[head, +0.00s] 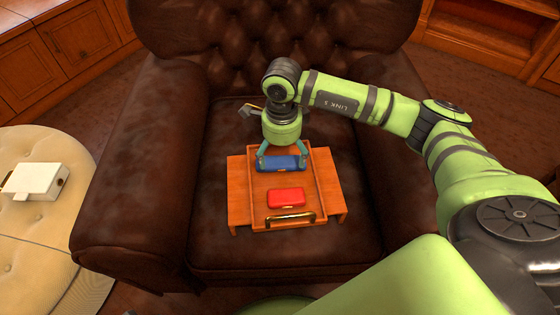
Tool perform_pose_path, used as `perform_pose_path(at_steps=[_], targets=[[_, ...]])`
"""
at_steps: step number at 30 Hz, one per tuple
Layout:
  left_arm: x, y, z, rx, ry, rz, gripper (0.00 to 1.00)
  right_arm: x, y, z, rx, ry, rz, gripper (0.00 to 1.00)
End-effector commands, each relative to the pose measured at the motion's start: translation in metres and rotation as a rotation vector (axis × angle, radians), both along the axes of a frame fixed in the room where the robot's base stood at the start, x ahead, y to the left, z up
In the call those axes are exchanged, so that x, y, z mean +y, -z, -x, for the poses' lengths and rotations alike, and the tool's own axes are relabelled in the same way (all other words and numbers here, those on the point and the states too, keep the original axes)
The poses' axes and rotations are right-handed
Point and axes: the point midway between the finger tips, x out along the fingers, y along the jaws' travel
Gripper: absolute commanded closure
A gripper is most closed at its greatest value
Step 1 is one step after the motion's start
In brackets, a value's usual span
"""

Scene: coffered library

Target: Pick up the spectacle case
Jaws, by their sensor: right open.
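A long blue case (281,168), which looks like the spectacle case, lies crosswise toward the back of a wooden tray (312,170) on the seat of a brown leather armchair. My right gripper (283,159) points down over it, fingers open, one toward each end of the case. I cannot tell whether the fingers touch it. The gripper's body hides the area behind the case. My left gripper is not in view.
A small red case (286,198) lies in front of the blue one. A brass handle (291,217) crosses the tray's front edge. The armchair's arms (150,170) rise on both sides. A white box (35,181) sits on a cream tufted seat (40,240) at left.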

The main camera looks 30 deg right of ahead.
Motion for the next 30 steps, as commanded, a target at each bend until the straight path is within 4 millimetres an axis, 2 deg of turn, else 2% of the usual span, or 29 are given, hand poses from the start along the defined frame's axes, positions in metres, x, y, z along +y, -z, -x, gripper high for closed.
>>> perform_pose_path(at_steps=[1, 6, 14, 15, 19, 20, 30], targets=[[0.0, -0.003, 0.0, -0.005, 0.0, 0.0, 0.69, 0.001, 0.011, 0.002, 0.004, 0.0, 0.001, 0.09], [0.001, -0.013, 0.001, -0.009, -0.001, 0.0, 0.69, 0.001, 0.031, 0.002, 0.001, 0.0, 0.0, 0.09], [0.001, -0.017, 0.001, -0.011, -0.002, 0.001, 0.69, 0.001, 0.034, 0.001, 0.0, -0.001, 0.0, 0.09], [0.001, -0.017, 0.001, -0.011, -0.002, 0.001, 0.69, 0.001, 0.034, 0.001, 0.0, -0.001, 0.0, 0.13], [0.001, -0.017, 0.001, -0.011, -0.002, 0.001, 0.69, 0.001, 0.033, 0.001, 0.0, 0.0, 0.0, 0.65], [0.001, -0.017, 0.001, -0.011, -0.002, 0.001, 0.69, 0.001, 0.034, 0.001, 0.0, 0.0, 0.0, 0.71], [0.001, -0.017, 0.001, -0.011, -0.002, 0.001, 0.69, 0.001, 0.034, 0.002, 0.001, 0.0, 0.0, 0.71]])
